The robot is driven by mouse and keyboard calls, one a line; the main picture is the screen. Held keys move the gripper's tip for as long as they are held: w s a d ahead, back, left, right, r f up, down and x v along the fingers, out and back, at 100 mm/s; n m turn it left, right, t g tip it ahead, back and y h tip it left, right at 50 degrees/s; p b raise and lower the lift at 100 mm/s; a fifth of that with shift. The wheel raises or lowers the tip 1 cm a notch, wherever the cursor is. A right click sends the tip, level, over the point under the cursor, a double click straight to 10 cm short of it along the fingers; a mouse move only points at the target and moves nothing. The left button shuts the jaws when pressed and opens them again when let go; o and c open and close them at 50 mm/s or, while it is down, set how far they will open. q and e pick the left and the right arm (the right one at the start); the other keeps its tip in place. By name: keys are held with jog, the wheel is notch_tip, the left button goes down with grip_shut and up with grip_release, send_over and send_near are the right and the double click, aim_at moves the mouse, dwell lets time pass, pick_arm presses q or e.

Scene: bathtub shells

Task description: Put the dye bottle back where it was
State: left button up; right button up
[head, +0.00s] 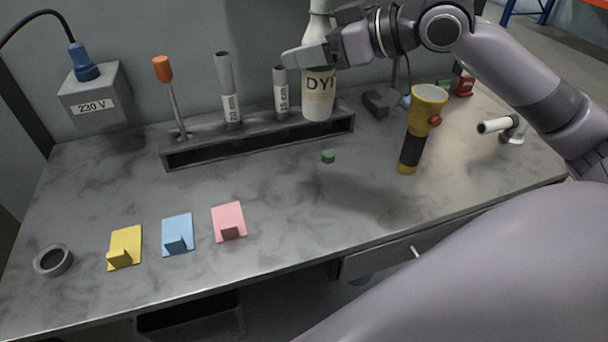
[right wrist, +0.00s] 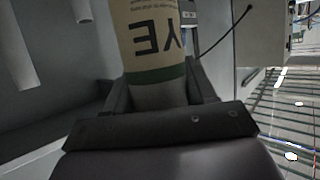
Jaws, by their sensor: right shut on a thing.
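The dye bottle (head: 318,100) is cream-white with dark "DY" lettering and stands upright at the right end of the dark rack (head: 190,156) in the head view. Whether its base rests in the rack or just above it is hard to tell. My right gripper (head: 312,56) is shut around the bottle's upper part. In the right wrist view the bottle (right wrist: 150,45) sits between the fingers, its letters upside down. My left gripper is not in view.
The rack also holds two grey labelled tubes (head: 229,95) (head: 280,95) and an orange-handled tool (head: 163,70). A green cap (head: 328,156) lies in front. A yellow flashlight (head: 424,115) stands right.

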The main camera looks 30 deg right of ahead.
notch_tip(320, 180, down, 19)
jog(key=b, duration=0.1)
jog(key=shift+f+b, duration=0.15)
jog(key=shift+b, duration=0.15)
jog(key=shift+s, duration=0.1)
jog(key=shift+f, duration=0.15)
jog(key=o, duration=1.1)
jog(key=shift+o, duration=0.2)
